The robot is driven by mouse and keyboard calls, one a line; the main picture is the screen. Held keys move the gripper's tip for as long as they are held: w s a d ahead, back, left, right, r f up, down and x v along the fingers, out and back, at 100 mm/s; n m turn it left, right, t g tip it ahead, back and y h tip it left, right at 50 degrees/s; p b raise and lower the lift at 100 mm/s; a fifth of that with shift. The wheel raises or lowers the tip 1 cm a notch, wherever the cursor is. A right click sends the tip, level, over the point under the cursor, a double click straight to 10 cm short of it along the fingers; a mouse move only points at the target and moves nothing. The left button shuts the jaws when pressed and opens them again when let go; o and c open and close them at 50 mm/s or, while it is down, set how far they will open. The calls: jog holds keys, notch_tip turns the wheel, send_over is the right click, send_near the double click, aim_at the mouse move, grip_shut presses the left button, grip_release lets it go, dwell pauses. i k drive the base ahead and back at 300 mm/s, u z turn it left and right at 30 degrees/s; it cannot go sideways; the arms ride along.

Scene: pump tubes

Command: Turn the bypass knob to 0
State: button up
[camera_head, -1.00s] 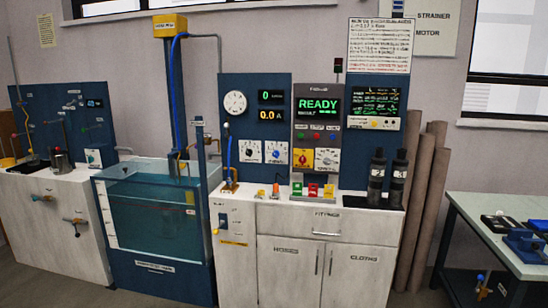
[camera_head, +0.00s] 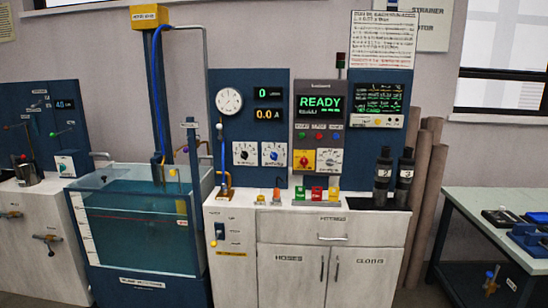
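Two white dial plates sit side by side on the blue panel below the gauge. The left one has a black knob (camera_head: 245,153) and the right one a blue knob (camera_head: 273,154). To their right, a red knob (camera_head: 304,160) sits on a yellow plate and a grey knob (camera_head: 329,160) on a white plate. A green knob (camera_head: 64,166) is on the far-left panel. The labels and scales are too small to read, so I cannot tell which knob is the bypass knob or where it points. My gripper is not in view.
A display reads READY (camera_head: 320,104), beside a round gauge (camera_head: 229,101). A white cabinet (camera_head: 290,235) stands below, with small coloured fittings on its top. A water tank (camera_head: 140,225) is at left, dark bottles (camera_head: 383,178) and a green-topped table (camera_head: 480,215) at right.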

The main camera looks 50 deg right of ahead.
aim_at(273, 155)
jog(key=z, duration=0.45)
jog(key=i, duration=1.05)
jog(key=u, duration=0.05)
